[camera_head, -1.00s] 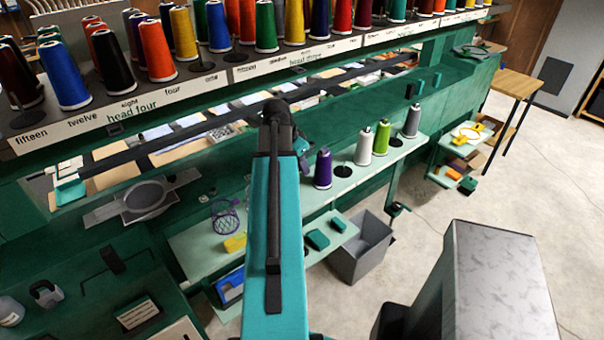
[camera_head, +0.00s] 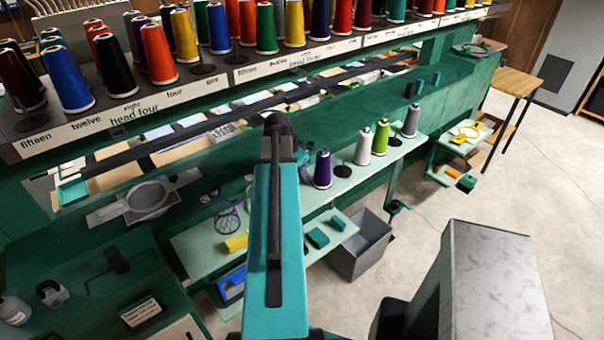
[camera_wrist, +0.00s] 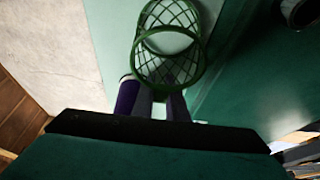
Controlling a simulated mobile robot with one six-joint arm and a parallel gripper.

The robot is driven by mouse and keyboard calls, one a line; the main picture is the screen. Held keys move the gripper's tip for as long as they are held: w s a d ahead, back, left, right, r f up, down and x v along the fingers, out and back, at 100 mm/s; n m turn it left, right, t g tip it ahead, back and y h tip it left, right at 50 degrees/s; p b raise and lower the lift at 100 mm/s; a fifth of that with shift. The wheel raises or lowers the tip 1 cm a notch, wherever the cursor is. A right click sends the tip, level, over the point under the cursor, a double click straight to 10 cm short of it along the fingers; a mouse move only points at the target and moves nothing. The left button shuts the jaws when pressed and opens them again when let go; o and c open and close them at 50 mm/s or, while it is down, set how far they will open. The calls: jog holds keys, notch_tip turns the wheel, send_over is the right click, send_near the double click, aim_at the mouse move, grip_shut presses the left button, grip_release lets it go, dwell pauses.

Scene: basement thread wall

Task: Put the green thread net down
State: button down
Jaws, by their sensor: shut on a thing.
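The green thread net (camera_wrist: 168,45) is an open mesh tube with a solid rim. It shows in the wrist view, just beyond my gripper (camera_wrist: 163,96), at the fingertips. My gripper is shut on it; the exact contact is partly hidden by the rim and dark fingers. Pale green shelf surface shows behind the net, and I cannot tell whether the net touches it. In the head view my teal arm hides the gripper, and I cannot make out the green net there.
The pale shelf holds a purple cone (camera_head: 323,169), a white cone (camera_head: 363,146), a green cone (camera_head: 381,137) and a grey cone (camera_head: 411,121). A purple net (camera_head: 227,215) stands on the lower shelf left of my arm. A grey bin (camera_head: 361,246) is below.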

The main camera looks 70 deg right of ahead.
jog(key=shift+f, duration=0.15)
jog(key=c, duration=1.8)
grip_release()
jog(key=shift+o, duration=0.2)
jog(key=shift+r, duration=0.3)
jog(key=b+v, duration=0.3)
jog(key=v, duration=0.8)
jog(key=shift+r, duration=0.35)
jog(key=shift+w, duration=0.15)
